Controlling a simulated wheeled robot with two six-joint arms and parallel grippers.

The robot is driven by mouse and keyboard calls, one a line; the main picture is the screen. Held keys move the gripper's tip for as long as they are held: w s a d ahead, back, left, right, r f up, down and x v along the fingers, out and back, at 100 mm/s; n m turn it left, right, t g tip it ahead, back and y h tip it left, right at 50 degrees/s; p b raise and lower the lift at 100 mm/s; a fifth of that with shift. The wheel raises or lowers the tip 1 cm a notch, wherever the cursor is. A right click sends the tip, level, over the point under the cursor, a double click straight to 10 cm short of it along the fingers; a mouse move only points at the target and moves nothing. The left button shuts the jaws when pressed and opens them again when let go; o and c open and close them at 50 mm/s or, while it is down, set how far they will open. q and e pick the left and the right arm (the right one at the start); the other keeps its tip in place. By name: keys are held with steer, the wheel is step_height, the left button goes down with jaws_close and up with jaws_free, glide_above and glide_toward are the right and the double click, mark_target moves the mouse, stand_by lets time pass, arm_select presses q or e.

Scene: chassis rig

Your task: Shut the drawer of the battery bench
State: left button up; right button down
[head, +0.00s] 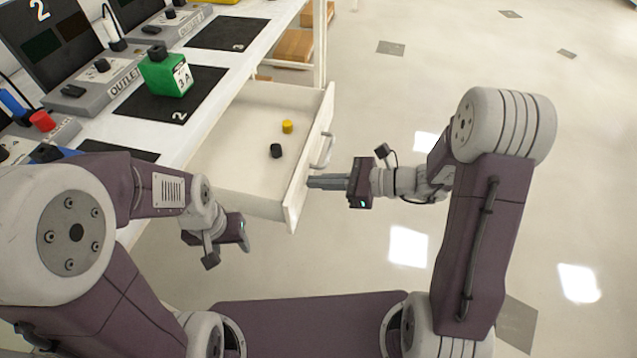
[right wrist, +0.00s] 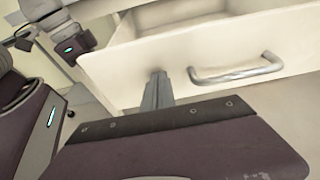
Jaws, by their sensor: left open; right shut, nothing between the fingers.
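The white drawer (head: 238,150) of the battery bench (head: 235,60) stands pulled out, with a yellow cap (head: 287,126) and a black cap (head: 276,151) inside. Its front panel (right wrist: 120,67) carries a grey bar handle (head: 322,152), also seen in the right wrist view (right wrist: 238,72). My right gripper (head: 310,182) is shut and empty, its fingertips at the outer face of the drawer front, to the near side of the handle. Whether they touch the panel I cannot tell. My left gripper (head: 246,236) is open, below the drawer's near side and apart from it.
On the bench top, a green block (head: 166,75) marked 3A sits on a black mat (head: 128,108). Grey outlet units (head: 92,88) stand behind it. Cardboard boxes (head: 294,47) lie under the bench's far end. The floor to the right is clear.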

steer(key=shift+a, duration=0.15)
steer(key=b, duration=0.1)
glide_above(229, 178)
steer(key=shift+d, duration=0.2)
steer(key=shift+a, duration=0.2)
steer(key=shift+r, duration=0.2)
steer(key=shift+a+r, duration=0.1)
steer(key=shift+w, duration=0.1)
